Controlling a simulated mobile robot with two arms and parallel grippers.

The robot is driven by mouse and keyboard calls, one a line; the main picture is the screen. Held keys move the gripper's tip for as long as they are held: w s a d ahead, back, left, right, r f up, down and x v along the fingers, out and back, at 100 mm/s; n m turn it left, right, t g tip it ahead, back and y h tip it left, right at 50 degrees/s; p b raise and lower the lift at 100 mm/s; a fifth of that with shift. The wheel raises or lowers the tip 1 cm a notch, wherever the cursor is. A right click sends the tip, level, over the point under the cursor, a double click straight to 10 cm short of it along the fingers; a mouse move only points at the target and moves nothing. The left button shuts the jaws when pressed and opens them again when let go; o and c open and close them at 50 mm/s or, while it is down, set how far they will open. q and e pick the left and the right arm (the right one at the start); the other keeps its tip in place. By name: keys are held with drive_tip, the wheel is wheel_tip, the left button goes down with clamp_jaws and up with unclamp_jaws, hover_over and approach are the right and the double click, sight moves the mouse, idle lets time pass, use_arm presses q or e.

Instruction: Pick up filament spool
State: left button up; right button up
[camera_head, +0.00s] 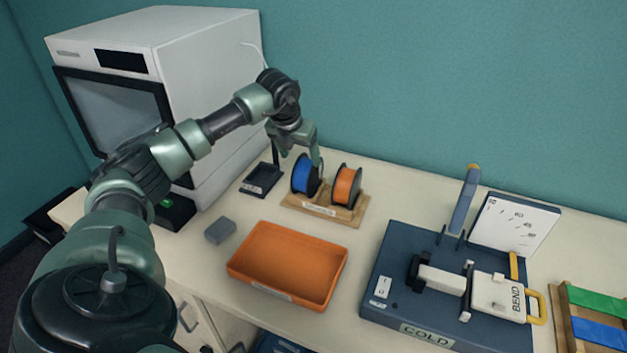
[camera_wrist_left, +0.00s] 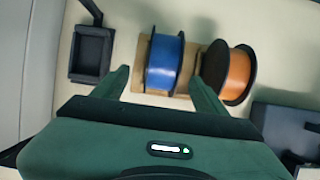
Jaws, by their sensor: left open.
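Two filament spools stand upright side by side on a wooden stand (camera_head: 325,209) at the back of the table. The blue spool (camera_head: 302,176) is on the left and the orange spool (camera_head: 345,186) is on the right. My left gripper (camera_head: 302,150) is above and just behind the blue spool. In the left wrist view, my open left gripper (camera_wrist_left: 163,88) has one finger on each side of the blue spool (camera_wrist_left: 164,62). The orange spool (camera_wrist_left: 237,74) lies outside the right finger. I cannot tell whether the fingers touch the blue spool. My right gripper is not in view.
A white boxy machine (camera_head: 205,80) stands at the left. A small dark tray (camera_head: 262,180) is beside the stand. An orange tray (camera_head: 288,264), a grey block (camera_head: 220,230) and a blue bending rig (camera_head: 440,290) are in front. The teal wall is close behind.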

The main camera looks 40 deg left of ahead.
sight(305, 162)
use_arm(q)
drive_tip(key=x, duration=0.4)
drive_tip(key=shift+w+d, duration=0.15)
drive_tip(key=shift+w, duration=0.25)
drive_tip(key=shift+f+p, duration=0.3)
drive_tip(key=shift+p, duration=0.05)
drive_tip(key=p+x, duration=0.2)
drive_tip(key=x, duration=0.2)
drive_tip(key=shift+f, duration=0.3)
drive_tip(key=shift+w+f, duration=0.15)
drive_tip(key=shift+f, duration=0.1)
drive_tip(key=shift+r, duration=0.1)
drive_tip(key=c, duration=0.3)
drive_tip(key=shift+r, duration=0.1)
clamp_jaws()
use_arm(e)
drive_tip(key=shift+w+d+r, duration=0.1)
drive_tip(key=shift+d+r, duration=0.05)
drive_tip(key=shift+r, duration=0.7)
